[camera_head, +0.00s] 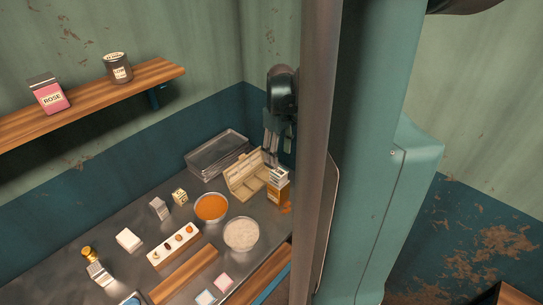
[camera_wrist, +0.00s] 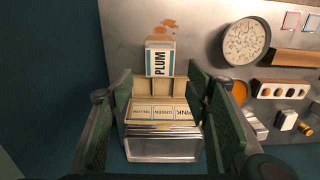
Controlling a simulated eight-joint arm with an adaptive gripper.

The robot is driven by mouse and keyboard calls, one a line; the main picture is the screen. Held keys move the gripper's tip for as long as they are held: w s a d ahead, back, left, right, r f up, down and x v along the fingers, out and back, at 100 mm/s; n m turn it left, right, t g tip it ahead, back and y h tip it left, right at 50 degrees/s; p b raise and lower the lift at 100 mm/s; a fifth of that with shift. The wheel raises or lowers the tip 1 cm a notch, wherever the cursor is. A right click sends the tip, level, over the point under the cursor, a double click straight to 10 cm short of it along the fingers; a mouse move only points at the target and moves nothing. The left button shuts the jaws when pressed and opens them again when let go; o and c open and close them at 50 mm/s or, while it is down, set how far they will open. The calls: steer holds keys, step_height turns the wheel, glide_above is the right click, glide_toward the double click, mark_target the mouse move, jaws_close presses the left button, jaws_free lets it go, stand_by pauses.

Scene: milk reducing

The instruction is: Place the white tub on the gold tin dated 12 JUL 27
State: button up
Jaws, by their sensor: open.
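A small white block-like thing (camera_head: 129,239), which may be the white tub, sits on the counter at the lower left. A small gold thing (camera_head: 87,252) stands left of it, and a small yellowish piece with a dark label (camera_head: 180,196) stands near the orange bowl. No date is readable on either, so I cannot tell which is the 12 JUL 27 tin. My gripper (camera_head: 270,152) is open and empty at the counter's far right, above the open card box (camera_head: 243,182). In the wrist view my gripper's fingers (camera_wrist: 166,112) flank that box.
A PLUM carton (camera_wrist: 160,60) stands beside the card box. A clear tray (camera_head: 205,160) lies behind. An orange bowl (camera_head: 211,207), a pale bowl (camera_head: 241,234) and an egg holder (camera_head: 160,257) fill the middle. A shelf (camera_head: 100,95) hangs above left. My arm blocks the right.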

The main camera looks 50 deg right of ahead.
steer(key=shift+a, duration=0.1)
steer(key=s+a+r+t, duration=0.1)
steer(key=a+r, duration=0.3)
steer(key=a, duration=0.9)
steer(key=s+a+r+t, duration=0.1)
steer(key=a+r+t, duration=0.2)
steer(key=a, duration=1)
steer(key=s+a+r+t, duration=0.2)
steer(key=a+r, duration=0.3)
steer(key=a, duration=0.7)
steer(key=shift+a+r+t, duration=0.2)
steer(key=shift+a+t, duration=0.2)
steer(key=shift+t, duration=0.2)
